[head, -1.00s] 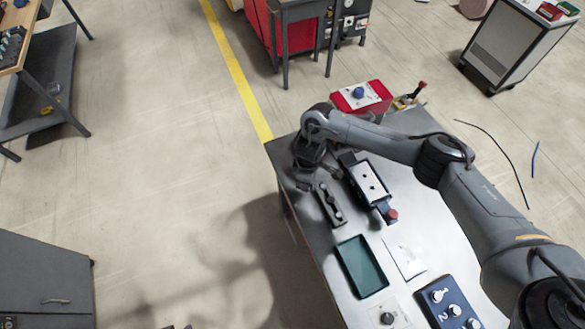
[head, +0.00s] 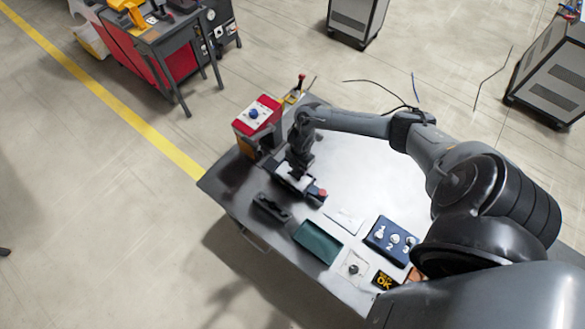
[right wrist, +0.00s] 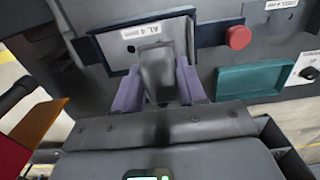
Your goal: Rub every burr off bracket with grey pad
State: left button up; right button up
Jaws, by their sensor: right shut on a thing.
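My right gripper (head: 296,170) is over the dark vise-like fixture (head: 312,197) with a red knob. In the right wrist view, its two purple-grey fingers (right wrist: 160,88) are shut on a grey block, which I take to be the grey pad (right wrist: 157,68). The pad is over a light plate, apparently the bracket (right wrist: 118,42), lettered "AL 4" and seated in the fixture. The pad and fingers hide the bracket's middle, and I cannot tell whether they touch. No burrs can be made out now. My left gripper is not in view.
A dark holder (head: 271,208) and green tray (head: 317,243) lie in front of the fixture. A red box (head: 257,116) stands at the table's far left corner. The table's middle right is clear.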

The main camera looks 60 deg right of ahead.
jog(key=shift+d, duration=0.1)
dwell(0.3)
jog(key=shift+f+b, duration=1)
jog(key=shift+f, duration=0.4)
jog(key=shift+f+b, duration=0.4)
jog(key=shift+f, duration=0.2)
jog(key=shift+p, duration=0.3)
